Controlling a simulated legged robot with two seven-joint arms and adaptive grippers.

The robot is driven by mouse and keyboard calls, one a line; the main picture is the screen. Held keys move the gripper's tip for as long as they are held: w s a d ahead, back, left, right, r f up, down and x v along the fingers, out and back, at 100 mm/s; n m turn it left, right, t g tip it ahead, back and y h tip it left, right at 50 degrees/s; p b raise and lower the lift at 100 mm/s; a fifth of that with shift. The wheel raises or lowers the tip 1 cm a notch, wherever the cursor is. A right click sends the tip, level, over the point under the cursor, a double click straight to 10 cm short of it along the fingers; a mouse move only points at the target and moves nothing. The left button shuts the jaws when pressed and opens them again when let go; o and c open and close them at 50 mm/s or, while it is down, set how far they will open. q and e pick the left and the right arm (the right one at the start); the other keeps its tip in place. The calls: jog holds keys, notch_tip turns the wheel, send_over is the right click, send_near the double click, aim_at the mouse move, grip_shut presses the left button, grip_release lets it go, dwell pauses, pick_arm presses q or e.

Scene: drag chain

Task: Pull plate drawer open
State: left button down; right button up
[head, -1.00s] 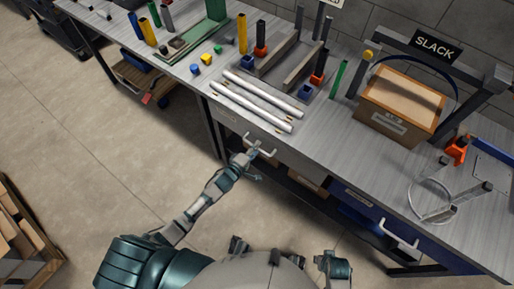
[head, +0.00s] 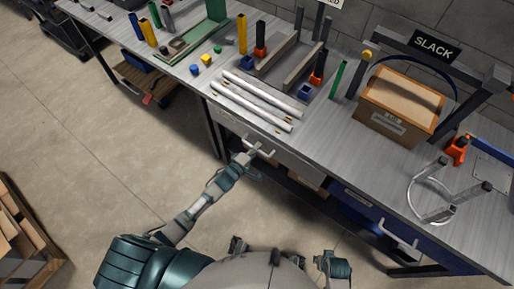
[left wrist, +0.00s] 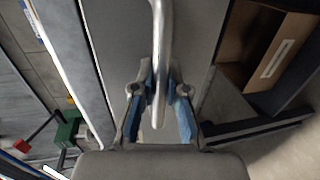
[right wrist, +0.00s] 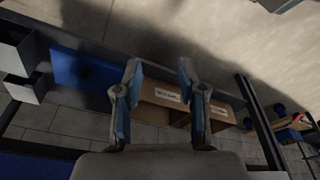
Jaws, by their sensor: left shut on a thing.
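The grey drawer front (head: 292,159) is under the bench top, below the silver tubes. Its metal bar handle (head: 267,152) sticks out from the front. My left gripper (head: 253,153) is at this handle. In the left wrist view the handle (left wrist: 160,40) runs between the two blue-padded fingers of the left gripper (left wrist: 161,88), which are shut on it, with the grey drawer front (left wrist: 112,40) behind. My right gripper (right wrist: 158,75) is open and empty, with its fingers apart, away from the drawer. No plates can be seen inside the drawer.
Silver tubes (head: 250,104) lie on the bench top above the drawer. A cardboard box (head: 400,108) stands by the SLACK sign (head: 436,46). A blue drawer with its own handle (head: 398,236) is at the right.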

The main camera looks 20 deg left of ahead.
jog(key=s+f+p, duration=0.3)
jog(key=f, duration=0.3)
jog(key=s+f+p, duration=0.3)
jog(key=f, duration=0.3)
pick_arm(q)
jog(key=f+p+v, duration=0.2)
jog(key=v, duration=1)
jog(key=s+f+p+v, duration=0.1)
jog(key=f+v, duration=0.2)
jog(key=v, duration=1)
jog(key=shift+f+p, duration=0.4)
pick_arm(e)
jog(key=s+d+f, duration=0.1)
jog(key=s+f, duration=0.2)
jog(key=s, duration=0.2)
jog(key=s+d+f+g, duration=0.1)
jog(key=s+d+f, duration=0.1)
jog(key=s, duration=0.4)
jog(key=shift+f, duration=0.5)
pick_arm(q)
jog(key=shift+s, duration=0.1)
jog(key=c, duration=1.2)
grip_release()
jog(key=shift+r, duration=0.1)
